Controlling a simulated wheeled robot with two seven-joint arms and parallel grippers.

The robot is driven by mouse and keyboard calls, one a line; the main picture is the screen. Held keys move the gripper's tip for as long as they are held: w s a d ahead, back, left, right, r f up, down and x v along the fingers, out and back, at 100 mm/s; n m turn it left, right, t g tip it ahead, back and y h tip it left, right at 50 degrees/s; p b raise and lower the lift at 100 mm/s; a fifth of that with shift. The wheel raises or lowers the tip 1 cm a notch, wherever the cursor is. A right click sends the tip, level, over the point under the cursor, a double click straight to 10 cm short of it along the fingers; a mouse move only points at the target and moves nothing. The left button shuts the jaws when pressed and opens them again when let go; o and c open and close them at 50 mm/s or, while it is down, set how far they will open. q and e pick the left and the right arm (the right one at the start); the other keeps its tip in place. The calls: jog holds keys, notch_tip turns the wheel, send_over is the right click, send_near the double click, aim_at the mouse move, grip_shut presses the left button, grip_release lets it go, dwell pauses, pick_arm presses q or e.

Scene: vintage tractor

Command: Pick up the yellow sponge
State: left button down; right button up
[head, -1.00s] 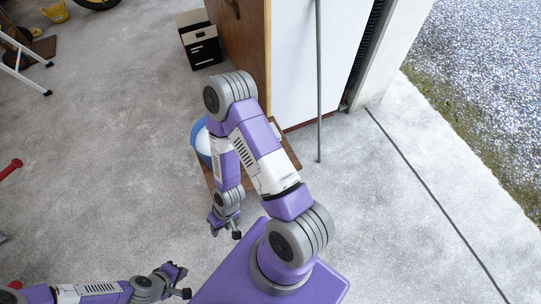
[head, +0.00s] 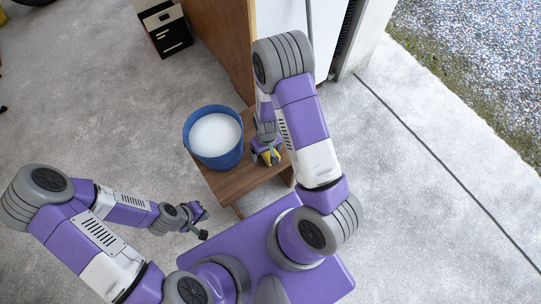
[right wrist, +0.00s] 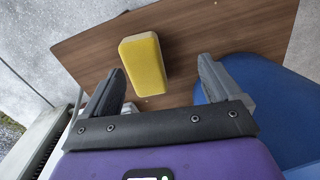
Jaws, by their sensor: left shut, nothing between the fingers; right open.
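The yellow sponge (right wrist: 144,62) lies on a small wooden table (right wrist: 90,50), seen in the right wrist view between and beyond the fingertips. In the head view only a bit of the sponge (head: 272,156) shows by my right gripper (head: 267,158), which covers the rest. My right gripper is open and empty, pointing down at the sponge; the fingers stand to either side of it in the wrist picture. I cannot tell if they touch it.
A blue bucket (head: 196,158) with white contents stands on the table, left of my right gripper; its blue side also fills the right of the wrist view (right wrist: 265,100). A wooden cabinet (head: 222,40) stands behind the table. A black box (head: 165,35) stands further back.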

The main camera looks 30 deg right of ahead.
jog(key=shift+w+d+f+h+b, duration=0.1)
jog(key=shift+w+d+h+b, duration=0.3)
jog(key=shift+w+d, duration=0.65)
jog(key=f+b, duration=0.1)
jog(key=f, duration=0.1)
jog(key=f+b, duration=0.1)
jog(key=f, duration=0.1)
jog(key=f+b, duration=0.1)
jog(key=f, duration=0.2)
jog(key=shift+w+d, duration=0.1)
jog(key=shift+d, duration=0.15)
pick_arm(q)
notch_tip(320, 180, down, 5)
jog(key=shift+f, duration=0.1)
pick_arm(e)
jog(key=shift+r, duration=0.1)
